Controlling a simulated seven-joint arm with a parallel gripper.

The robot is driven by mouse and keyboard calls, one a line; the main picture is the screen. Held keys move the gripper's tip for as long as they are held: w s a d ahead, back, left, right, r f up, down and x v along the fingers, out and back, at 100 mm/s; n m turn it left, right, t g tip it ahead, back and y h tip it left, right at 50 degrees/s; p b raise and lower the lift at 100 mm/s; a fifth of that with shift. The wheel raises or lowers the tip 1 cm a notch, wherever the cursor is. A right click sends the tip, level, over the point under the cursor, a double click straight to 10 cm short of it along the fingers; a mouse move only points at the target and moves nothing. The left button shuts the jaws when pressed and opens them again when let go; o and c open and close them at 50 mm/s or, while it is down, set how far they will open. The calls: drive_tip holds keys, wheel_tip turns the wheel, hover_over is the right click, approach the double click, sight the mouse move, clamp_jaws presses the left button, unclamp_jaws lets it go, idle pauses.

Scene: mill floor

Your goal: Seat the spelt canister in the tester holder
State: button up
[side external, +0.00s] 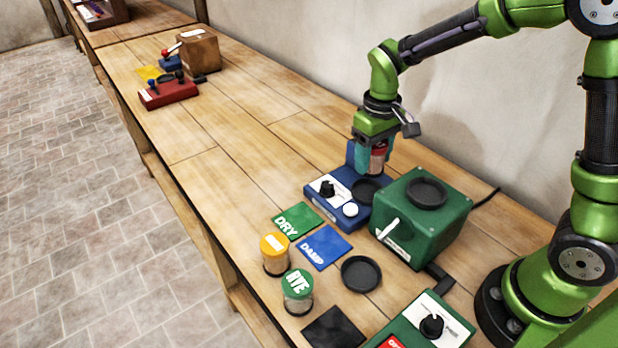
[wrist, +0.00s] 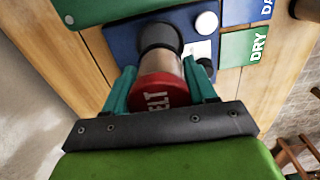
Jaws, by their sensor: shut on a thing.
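The spelt canister has a red lid, partly readable as "ELT" in the wrist view (wrist: 158,92), and a clear body. My gripper (side external: 374,158) is shut on it, with teal fingers on both sides of it. The canister (side external: 378,160) also shows in the side view, partly hidden by the fingers. The blue tester (side external: 335,205) stands on the bench with a dial, a white button and a round black holder (side external: 366,190). The canister is over the tester's back part, near the holder. The holder also shows just beyond the canister in the wrist view (wrist: 160,36).
A green machine (side external: 425,220) with a black round top stands close right of the tester. Green DRY (side external: 298,221) and blue DAMP (side external: 324,247) cards, a yellow-lidded canister (side external: 275,254), the RYE canister (side external: 298,291) and a black dish (side external: 361,273) are in front.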

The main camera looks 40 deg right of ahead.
drive_tip(key=shift+f, duration=2.7)
drive_tip(key=shift+f, duration=0.6)
drive_tip(key=o, duration=0.9)
drive_tip(key=shift+r, duration=5.5)
drive_tip(key=shift+f, duration=0.2)
drive_tip(key=shift+s+a+r+m+t+y, duration=0.2)
drive_tip(key=shift+s+r+m+t+y, duration=0.3)
drive_tip(key=shift+s+r+t, duration=1.4)
drive_tip(key=shift+s+a+r+m+t+y, duration=0.2)
drive_tip(key=shift+s+r+m+t, duration=0.7)
drive_tip(key=shift+s, duration=2)
drive_tip(key=shift+s+a+r+m+t+y, duration=0.35)
drive_tip(key=shift+s+r+t, duration=0.45)
drive_tip(key=shift+s+r, duration=1.35)
